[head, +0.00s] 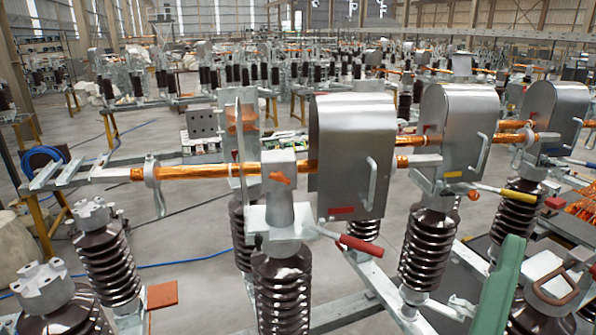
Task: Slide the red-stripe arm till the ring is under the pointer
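The nearest grey metal hood (352,140) bears a red stripe (341,211) at its lower edge and a curved handle (371,185) on its right side. An orange copper tube (195,171) runs level from the left into this hood. A grey ring (152,171) encircles the tube near its left end, well left of the hood. A small orange-red pointed piece (281,179) sits on the grey clamp block left of the hood; I cannot tell if it is the pointer. A red-handled lever (358,243) slopes below the hood. My gripper is not in view.
A second hood (458,125) with a yellow stripe and a yellow-handled lever (508,193) stand to the right, with a third hood (555,115) beyond. Brown ribbed insulators (281,290) stand below. A green upright piece (498,285) blocks the lower right.

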